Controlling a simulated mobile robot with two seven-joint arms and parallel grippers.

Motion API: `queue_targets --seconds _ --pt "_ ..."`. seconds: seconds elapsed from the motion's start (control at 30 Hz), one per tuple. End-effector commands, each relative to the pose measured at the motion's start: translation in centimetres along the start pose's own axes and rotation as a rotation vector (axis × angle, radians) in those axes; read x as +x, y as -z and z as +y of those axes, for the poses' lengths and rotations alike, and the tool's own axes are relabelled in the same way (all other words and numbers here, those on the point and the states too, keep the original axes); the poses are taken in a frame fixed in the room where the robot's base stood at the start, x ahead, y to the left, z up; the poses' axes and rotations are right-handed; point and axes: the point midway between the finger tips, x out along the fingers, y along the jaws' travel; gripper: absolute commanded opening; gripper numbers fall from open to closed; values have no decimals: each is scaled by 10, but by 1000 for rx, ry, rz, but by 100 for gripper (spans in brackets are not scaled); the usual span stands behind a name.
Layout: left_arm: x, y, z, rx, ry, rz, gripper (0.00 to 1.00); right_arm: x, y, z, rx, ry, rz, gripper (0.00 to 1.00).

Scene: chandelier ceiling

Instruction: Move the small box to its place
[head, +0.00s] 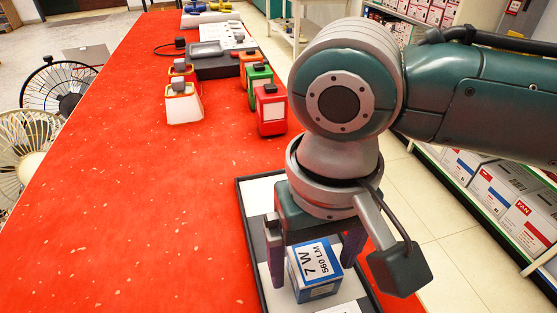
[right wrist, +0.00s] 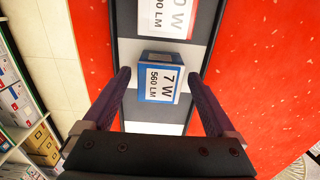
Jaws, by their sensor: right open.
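The small box (head: 316,270) is blue and white, marked "7 W 560 LM". It stands on a black-framed tray (head: 245,210) with light sections, at the right edge of the red table. My right gripper (head: 314,262) is above the tray, pointing down, with its fingers on either side of the box. In the right wrist view the box (right wrist: 158,84) lies between and a little beyond the fingertips, with gaps on both sides, so the open fingers (right wrist: 161,78) do not touch it. My left gripper is not in view.
On the red table (head: 130,170), green and red containers (head: 270,110) and a white-and-red one (head: 184,104) stand farther back, near a grey device (head: 212,60). Two fans (head: 60,90) are at the left. Shelves with boxed goods (head: 490,190) stand at the right. The table's left front is clear.

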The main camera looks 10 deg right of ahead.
Motion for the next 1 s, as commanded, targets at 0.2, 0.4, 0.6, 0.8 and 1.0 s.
queue_targets --seconds 0.2,0.4,0.6,0.8,1.0 --pt "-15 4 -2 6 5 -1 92 -47 1 -1 0 4 3 92" --pt "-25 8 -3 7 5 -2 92 -90 1 0 1 3 3 92" --pt "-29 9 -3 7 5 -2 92 -114 0 0 1 2 0 92" --pt "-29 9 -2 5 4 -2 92 -116 -1 -2 -5 8 0 92" --pt "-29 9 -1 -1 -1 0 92 -99 -24 -32 -115 154 39 92"
